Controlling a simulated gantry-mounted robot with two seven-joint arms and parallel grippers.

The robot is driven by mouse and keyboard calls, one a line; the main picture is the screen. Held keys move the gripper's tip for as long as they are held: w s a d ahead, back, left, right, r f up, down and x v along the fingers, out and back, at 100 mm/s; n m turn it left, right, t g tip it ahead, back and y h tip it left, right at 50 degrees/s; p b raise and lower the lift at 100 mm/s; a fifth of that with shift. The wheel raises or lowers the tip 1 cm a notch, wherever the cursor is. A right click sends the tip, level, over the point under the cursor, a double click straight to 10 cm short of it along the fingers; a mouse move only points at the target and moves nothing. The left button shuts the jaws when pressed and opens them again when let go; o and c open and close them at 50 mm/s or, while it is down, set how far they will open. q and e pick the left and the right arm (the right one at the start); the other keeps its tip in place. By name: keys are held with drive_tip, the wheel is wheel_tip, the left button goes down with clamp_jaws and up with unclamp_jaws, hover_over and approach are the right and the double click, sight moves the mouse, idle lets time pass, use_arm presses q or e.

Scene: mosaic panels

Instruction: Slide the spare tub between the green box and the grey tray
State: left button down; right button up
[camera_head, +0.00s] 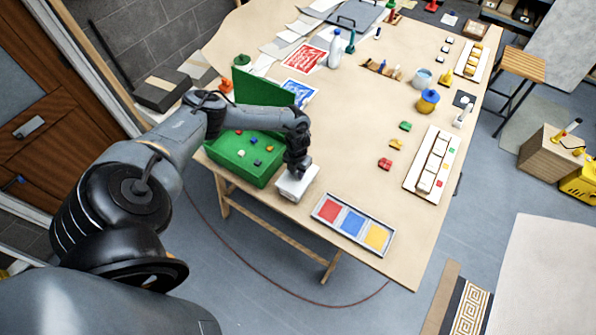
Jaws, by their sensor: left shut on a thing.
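The spare tub (301,188) is a small white box-shaped tub at the table's front edge. My left gripper (294,176) is over it and shut on it, hiding part of its top. The green box (238,173) stands just left of the tub with its lid raised at the back and several small coloured pieces inside. The grey tray (339,234) lies to the right of the tub, with red, blue and yellow squares in it. The tub is between the box and the tray. I cannot tell whether it touches the table. My right gripper is not in view.
Small red, orange and green pieces (385,164) lie right of centre. A white panel with tiles (416,181) lies near the right edge. A blue-lidded yellow jar (427,103) and a pale blue cup (422,78) stand behind. The table (345,130) is clear behind the tub.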

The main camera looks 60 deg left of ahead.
use_arm(q)
drive_tip(key=c, duration=0.8)
unclamp_jaws()
drive_tip(key=shift+r, duration=0.1)
drive_tip(key=shift+a+r, duration=0.1)
drive_tip(key=shift+r, duration=0.5)
wheel_tip(320, 180, up, 10)
drive_tip(key=shift+f+b, duration=0.25)
drive_tip(key=shift+b, duration=0.45)
